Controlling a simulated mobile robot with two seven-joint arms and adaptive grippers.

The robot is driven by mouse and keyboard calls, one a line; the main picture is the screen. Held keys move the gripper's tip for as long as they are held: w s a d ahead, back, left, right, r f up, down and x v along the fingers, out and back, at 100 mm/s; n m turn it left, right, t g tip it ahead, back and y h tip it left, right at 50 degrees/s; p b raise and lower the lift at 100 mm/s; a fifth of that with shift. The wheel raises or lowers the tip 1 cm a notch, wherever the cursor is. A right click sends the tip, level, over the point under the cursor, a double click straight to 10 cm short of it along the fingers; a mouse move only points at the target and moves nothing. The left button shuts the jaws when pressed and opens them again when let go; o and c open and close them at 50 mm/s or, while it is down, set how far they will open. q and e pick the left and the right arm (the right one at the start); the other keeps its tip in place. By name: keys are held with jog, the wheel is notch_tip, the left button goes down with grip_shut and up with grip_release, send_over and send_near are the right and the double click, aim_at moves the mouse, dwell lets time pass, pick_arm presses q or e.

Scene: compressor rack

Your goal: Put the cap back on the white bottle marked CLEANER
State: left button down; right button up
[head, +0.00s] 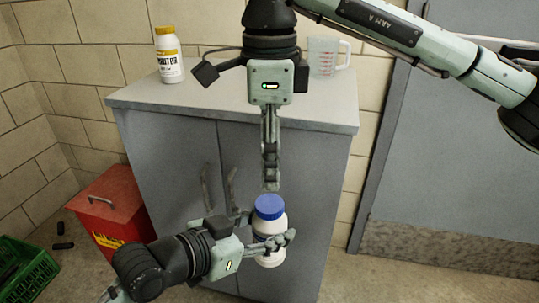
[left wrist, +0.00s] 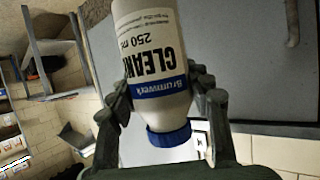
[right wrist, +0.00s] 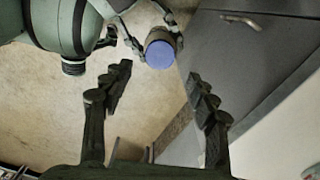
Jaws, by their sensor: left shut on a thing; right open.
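The white CLEANER bottle (head: 268,226) stands about upright in front of the grey cabinet, held in the air. My left gripper (head: 272,241) is shut around its body. The left wrist view shows the bottle's label (left wrist: 150,55) upside down between the fingers (left wrist: 160,88). A blue cap (head: 269,206) sits on the bottle's mouth; it also shows in the left wrist view (left wrist: 168,137). My right gripper (head: 271,187) points down just above the cap. In the right wrist view its fingers (right wrist: 159,73) are apart and empty, with the blue cap (right wrist: 160,54) beyond them.
The cabinet top (head: 230,101) holds a white bottle with a yellow cap (head: 169,55) and a clear measuring jug (head: 323,58). A red bin (head: 110,212) and a green crate (head: 27,270) are on the floor at left. A grey door (head: 460,150) is at right.

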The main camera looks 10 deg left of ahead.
aim_at(270, 203)
jog(key=shift+n, duration=0.7)
jog(key=shift+f, duration=3.95)
jog(key=c, duration=1.2)
jog(key=shift+m, duration=0.9)
jog(key=o, duration=1.4)
jog(key=shift+c, duration=0.2)
